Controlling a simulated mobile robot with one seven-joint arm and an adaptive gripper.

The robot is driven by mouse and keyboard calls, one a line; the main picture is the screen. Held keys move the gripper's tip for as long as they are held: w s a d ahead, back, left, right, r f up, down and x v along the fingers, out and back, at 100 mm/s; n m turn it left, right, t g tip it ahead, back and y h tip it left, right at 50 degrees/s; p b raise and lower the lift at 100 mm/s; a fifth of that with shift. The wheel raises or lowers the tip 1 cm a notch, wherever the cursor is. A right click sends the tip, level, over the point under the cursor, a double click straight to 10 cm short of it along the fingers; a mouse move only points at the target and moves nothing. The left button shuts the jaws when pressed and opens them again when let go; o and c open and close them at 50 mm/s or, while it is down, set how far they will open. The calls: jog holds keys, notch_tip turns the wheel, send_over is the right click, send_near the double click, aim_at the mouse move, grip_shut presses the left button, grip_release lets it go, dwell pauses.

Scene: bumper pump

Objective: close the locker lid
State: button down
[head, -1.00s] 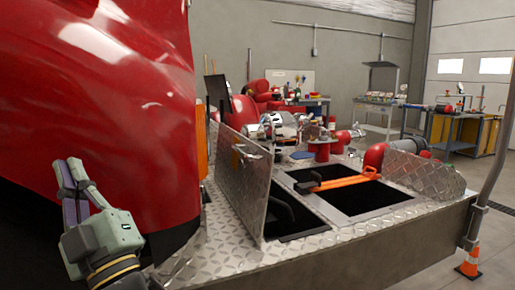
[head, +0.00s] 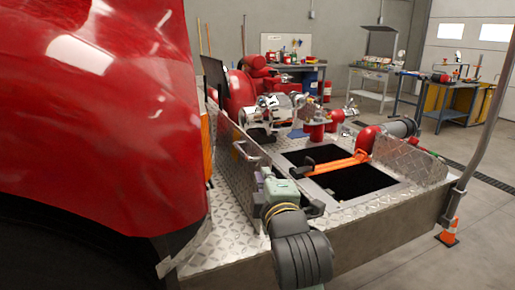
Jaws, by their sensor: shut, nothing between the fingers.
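The locker lid (head: 228,158) is a diamond-plate panel standing raised along the left side of the deck, beside the red bodywork. A metal handle (head: 250,152) is on it. My gripper (head: 264,176) is shut and empty, by the lid's near right edge. Whether it touches the lid I cannot tell. A dark, handle-like part (head: 316,208) shows just right of my gripper.
Right of the lid is a framed dark opening (head: 355,183) with an orange bar (head: 335,165) across it. Red and chrome pump parts (head: 275,110) stand behind. Red bodywork (head: 100,120) fills the left. A pole (head: 478,130) and a traffic cone (head: 449,232) are at right.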

aim_at(258, 158)
jog(key=w+p, duration=0.2)
jog(key=w, duration=0.1)
jog(key=w+p, duration=0.2)
jog(key=w, duration=0.1)
jog(key=w+a+p, duration=0.1)
jog(key=w+p, duration=0.2)
jog(key=shift+w+f, duration=0.15)
jog(key=shift+w, duration=0.15)
jog(key=shift+d, duration=0.15)
